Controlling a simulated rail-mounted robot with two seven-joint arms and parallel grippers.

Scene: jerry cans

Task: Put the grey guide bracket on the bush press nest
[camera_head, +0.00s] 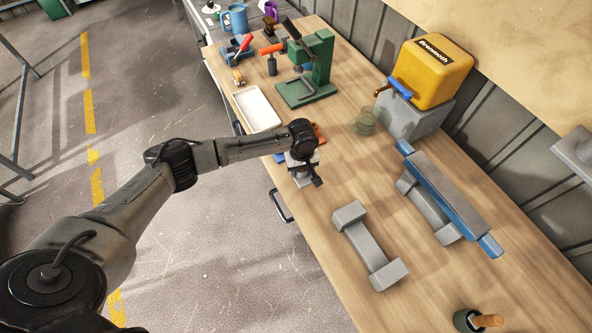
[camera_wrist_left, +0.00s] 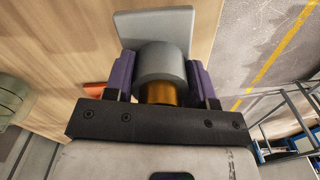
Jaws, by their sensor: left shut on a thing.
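The grey guide bracket (camera_wrist_left: 165,62) is between the purple fingers of my left gripper (camera_wrist_left: 163,80) in the left wrist view. It shows as a grey round boss with a flat grey plate beyond it and a bronze-coloured part below. In the head view my left gripper (camera_head: 304,172) is shut on it over the bench's near edge. Only a little grey of the bracket (camera_head: 303,180) shows there. The green bush press (camera_head: 318,62) stands farther back on the bench. Its base, with a grey frame-like nest (camera_head: 294,91), is apart from the gripper. My right gripper is not visible.
A white tray (camera_head: 256,109) lies between my left arm and the press. A green glass jar (camera_head: 366,122) and a yellow jerry can (camera_head: 436,68) on a grey block stand to the right. Grey cradle (camera_head: 368,248) and blue-edged bar (camera_head: 447,192) lie in front.

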